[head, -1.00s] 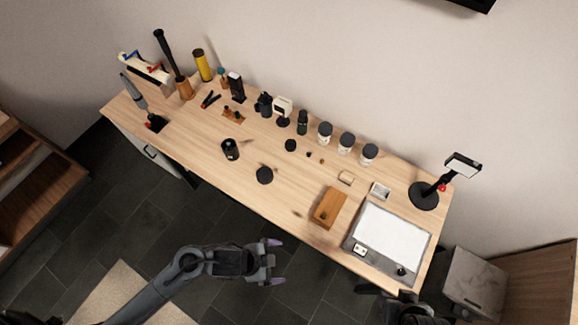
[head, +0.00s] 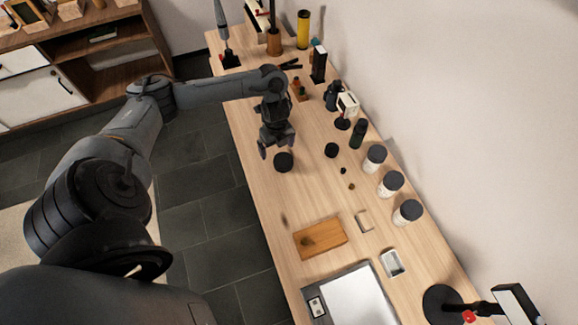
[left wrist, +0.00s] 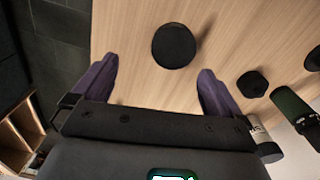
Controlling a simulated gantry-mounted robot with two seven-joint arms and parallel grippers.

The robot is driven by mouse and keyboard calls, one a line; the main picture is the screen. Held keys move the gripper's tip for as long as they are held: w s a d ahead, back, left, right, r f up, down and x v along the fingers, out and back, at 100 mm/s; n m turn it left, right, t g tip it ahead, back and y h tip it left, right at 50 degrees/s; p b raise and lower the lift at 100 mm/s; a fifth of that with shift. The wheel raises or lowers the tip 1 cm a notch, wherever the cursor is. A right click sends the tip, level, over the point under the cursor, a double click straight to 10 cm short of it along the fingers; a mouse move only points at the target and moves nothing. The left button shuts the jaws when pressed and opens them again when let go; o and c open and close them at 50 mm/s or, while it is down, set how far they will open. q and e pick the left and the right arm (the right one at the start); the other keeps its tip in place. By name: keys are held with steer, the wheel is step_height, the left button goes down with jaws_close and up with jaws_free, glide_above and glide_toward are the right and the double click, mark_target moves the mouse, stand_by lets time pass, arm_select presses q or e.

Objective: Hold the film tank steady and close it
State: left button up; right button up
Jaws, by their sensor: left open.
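My left gripper (head: 277,148) is open and empty, pointing down above the table right beside the disc in the head view. In the left wrist view its two purple fingers (left wrist: 158,72) stand wide apart, with the disc beyond them. My right gripper is out of view.
A smaller black round piece (head: 331,150) lies behind the disc. A dark bottle (head: 357,135) and several dark-lidded jars (head: 390,183) line the back. A wooden block (head: 320,239), a light panel (head: 357,298) and a lamp (head: 445,304) occupy the near end.

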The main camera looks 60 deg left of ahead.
arm_select(q)
steer(key=shift+w+r, duration=0.25)
steer(key=shift+w, duration=0.5)
steer(key=b, duration=0.3)
glide_above(282, 160)
step_height(282, 160, down, 6)
steer(key=shift+r, duration=0.25)
steer(key=shift+f, duration=0.1)
steer(key=shift+a, duration=0.1)
